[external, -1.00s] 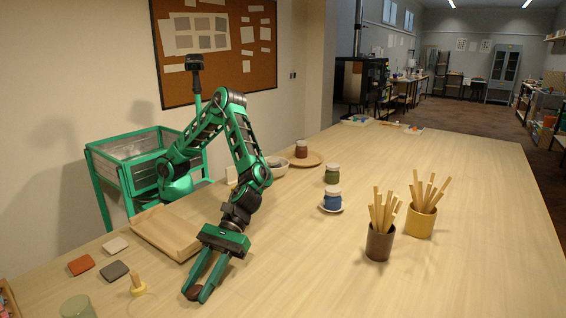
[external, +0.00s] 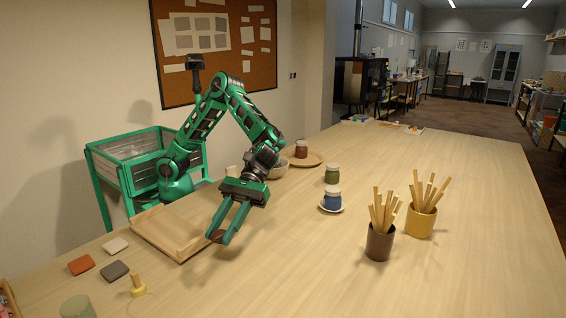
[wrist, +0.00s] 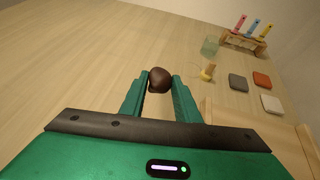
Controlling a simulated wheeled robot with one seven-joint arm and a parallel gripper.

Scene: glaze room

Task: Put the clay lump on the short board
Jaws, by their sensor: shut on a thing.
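The clay lump is a dark brown, rounded piece, seen at my fingertips in the external view (external: 215,236) and between them in the wrist view (wrist: 159,80). My gripper (external: 219,239) is shut on it and holds it above the table, just right of the board. In the wrist view, my fingers (wrist: 159,85) press it from both sides. The short board (external: 165,229) is a pale wooden board with raised edges, lying flat left of my gripper. Part of it shows at the lower right of the wrist view (wrist: 253,128). Its top looks bare.
Orange (external: 81,265), grey (external: 115,271) and white (external: 116,245) tiles and a small wooden-handled tool (external: 138,286) lie left of my gripper. A blue jar (external: 332,200) and a dark cup of sticks (external: 380,243) stand to the right. The table between is clear.

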